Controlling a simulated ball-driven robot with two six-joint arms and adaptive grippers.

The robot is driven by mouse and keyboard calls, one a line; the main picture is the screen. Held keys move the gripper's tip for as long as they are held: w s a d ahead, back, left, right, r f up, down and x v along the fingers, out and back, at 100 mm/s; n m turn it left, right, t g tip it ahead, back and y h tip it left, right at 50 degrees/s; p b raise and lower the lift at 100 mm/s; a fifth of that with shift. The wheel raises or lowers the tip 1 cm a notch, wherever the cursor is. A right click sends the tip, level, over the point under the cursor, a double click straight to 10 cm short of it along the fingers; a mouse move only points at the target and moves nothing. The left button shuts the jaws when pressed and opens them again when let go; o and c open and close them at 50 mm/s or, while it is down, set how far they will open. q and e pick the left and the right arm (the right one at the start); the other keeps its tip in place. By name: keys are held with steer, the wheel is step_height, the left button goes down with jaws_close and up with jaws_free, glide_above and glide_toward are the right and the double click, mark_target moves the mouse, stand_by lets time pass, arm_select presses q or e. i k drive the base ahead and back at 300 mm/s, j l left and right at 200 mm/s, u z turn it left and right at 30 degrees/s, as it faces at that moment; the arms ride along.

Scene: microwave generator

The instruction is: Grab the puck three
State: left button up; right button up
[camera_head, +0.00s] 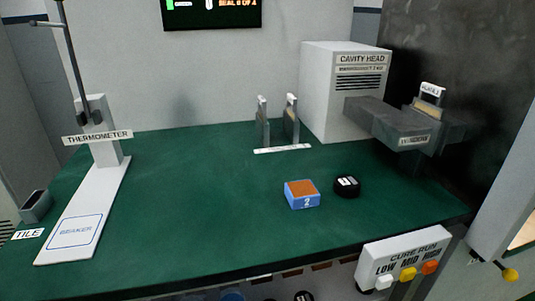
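A black round puck (347,187) lies on the green bench top, right of centre. It has a white label on top whose mark is too small to read surely. Another dark round piece with a white label (303,296) shows partly below the bench's front edge, at the bottom of the picture. I cannot tell which, if either, is puck three. Neither of my grippers is in view.
Behind are two upright plates (277,122), the white cavity head (345,95) and a grey fixture (405,120). The thermometer stand (100,150) is left. The cure-run buttons (407,274) are at front right. Mid-left bench is clear.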

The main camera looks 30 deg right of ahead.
mark_target(346, 186)
steer(key=z, duration=1.3)
